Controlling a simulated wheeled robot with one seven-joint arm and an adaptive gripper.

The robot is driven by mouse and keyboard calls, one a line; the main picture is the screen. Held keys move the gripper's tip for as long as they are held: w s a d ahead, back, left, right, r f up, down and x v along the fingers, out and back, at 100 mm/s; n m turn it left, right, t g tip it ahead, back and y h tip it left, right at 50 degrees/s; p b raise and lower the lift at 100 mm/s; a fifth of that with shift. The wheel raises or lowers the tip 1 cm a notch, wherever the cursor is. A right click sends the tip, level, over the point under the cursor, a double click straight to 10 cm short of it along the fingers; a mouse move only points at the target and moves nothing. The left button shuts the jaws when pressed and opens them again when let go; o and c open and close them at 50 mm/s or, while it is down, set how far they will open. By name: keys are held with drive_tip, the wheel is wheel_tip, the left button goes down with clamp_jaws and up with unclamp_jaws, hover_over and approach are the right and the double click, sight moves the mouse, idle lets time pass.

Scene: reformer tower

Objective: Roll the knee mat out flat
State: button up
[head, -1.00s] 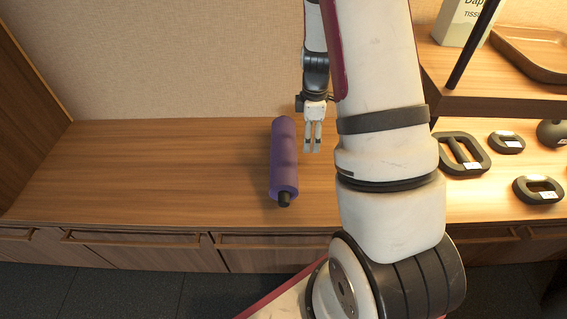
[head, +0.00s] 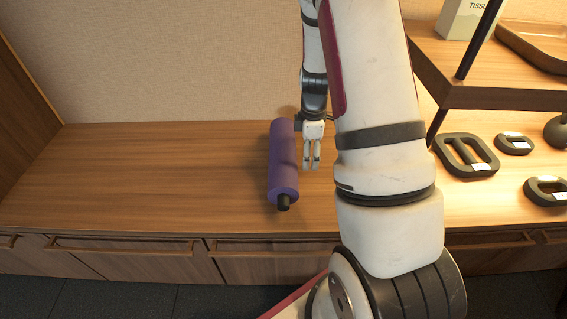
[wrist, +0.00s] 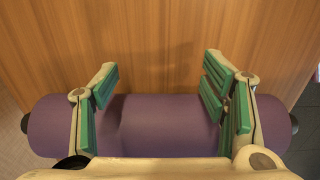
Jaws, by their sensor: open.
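The purple knee mat (head: 284,160) is rolled up tight on the wooden counter, with a dark core end poking out at its near end. Its length runs from the wall toward the counter's front edge. My gripper (head: 311,164) is just right of the roll in the head view, fingers pointing down. In the wrist view my gripper (wrist: 160,88) is open with its green-padded fingers wide apart, and the mat (wrist: 160,125) lies across the view behind them. The gap lies along the roll's length, with nothing gripped. I cannot tell whether the fingers touch the mat.
The wooden counter (head: 150,180) is clear left of the mat. Dark hand weights (head: 468,157) with white labels lie at the right. A raised shelf (head: 475,85) there holds a tissue box (head: 467,20) and a wooden tray (head: 535,42). My arm hides part of the counter.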

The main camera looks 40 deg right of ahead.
drive_tip(key=shift+a, duration=0.1)
drive_tip(key=shift+w+a, duration=0.65)
drive_tip(key=shift+a, duration=0.25)
drive_tip(key=shift+w+a, duration=0.6)
drive_tip(key=shift+a, duration=0.3)
drive_tip(key=shift+w+a+p, duration=0.25)
drive_tip(key=shift+w+a, duration=0.5)
drive_tip(key=shift+a, duration=0.35)
drive_tip(key=shift+w+a+p, duration=0.2)
drive_tip(key=shift+w+a, duration=0.55)
drive_tip(key=shift+a, duration=0.35)
drive_tip(key=shift+w+a+p, duration=0.25)
drive_tip(key=shift+w+a, duration=0.5)
drive_tip(key=shift+a, duration=0.35)
drive_tip(key=shift+a, duration=0.1)
drive_tip(key=shift+w+a, duration=0.5)
drive_tip(key=shift+a, duration=0.15)
drive_tip(key=shift+w+a, duration=0.45)
drive_tip(key=shift+a, duration=0.2)
drive_tip(key=shift+w+a+p, duration=0.2)
drive_tip(key=shift+w+a, duration=0.35)
drive_tip(key=shift+a, duration=0.4)
drive_tip(key=shift+w+a+p, duration=0.15)
drive_tip(key=shift+w+a, duration=0.4)
drive_tip(key=shift+a, duration=0.35)
drive_tip(key=shift+w+a, duration=0.15)
drive_tip(key=shift+w, duration=0.1)
